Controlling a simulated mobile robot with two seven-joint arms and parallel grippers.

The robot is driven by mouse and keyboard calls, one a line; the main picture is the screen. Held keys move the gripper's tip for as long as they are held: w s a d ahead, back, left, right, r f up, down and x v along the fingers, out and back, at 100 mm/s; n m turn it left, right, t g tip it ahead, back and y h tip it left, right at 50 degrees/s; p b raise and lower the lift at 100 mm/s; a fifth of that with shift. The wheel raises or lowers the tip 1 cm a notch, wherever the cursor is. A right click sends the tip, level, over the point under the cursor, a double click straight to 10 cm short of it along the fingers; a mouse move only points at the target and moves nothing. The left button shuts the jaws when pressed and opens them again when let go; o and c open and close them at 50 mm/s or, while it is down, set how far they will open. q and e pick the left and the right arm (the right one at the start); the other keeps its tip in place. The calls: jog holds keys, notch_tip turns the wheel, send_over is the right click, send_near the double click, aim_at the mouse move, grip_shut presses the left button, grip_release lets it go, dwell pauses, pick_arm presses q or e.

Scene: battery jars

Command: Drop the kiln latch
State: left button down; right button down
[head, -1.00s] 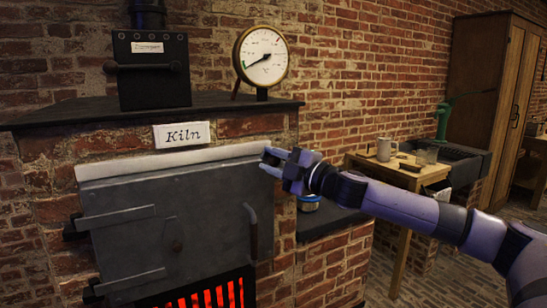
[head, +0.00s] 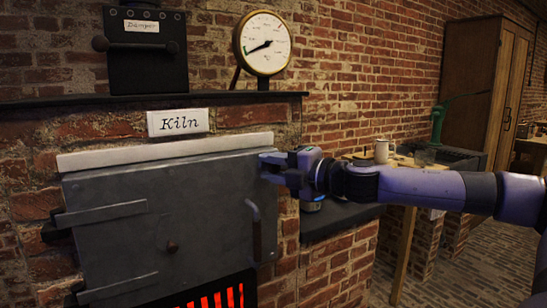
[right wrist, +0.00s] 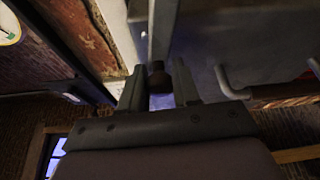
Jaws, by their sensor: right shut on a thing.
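The grey metal kiln door (head: 160,210) is closed in the kiln front, with a curved handle (head: 256,230) low on its right side. My right gripper (head: 268,166) is at the door's upper right corner in the head view. In the right wrist view its fingers (right wrist: 160,90) are shut on the dark brown knob end of a grey bar, which looks like the kiln latch (right wrist: 162,35). The gripper hides the latch in the head view. The door handle also shows to the right in the right wrist view (right wrist: 235,90). My left gripper is not in view.
A "Kiln" sign (head: 178,122) is above the door. A round gauge (head: 265,43) and a dark box (head: 145,60) stand on the ledge. Red light glows below the door. A small table (head: 400,163) with a mug (head: 381,152) stands at right.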

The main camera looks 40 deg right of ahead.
jog(key=shift+a+f+n+g+p, duration=0.2)
jog(key=shift+f+n+g+p, duration=0.1)
jog(key=shift+f+n+p, duration=0.35)
jog(key=shift+f+n, duration=0.2)
jog(key=shift+n, duration=0.05)
jog(key=shift+f, duration=0.1)
jog(key=c, duration=0.8)
grip_release()
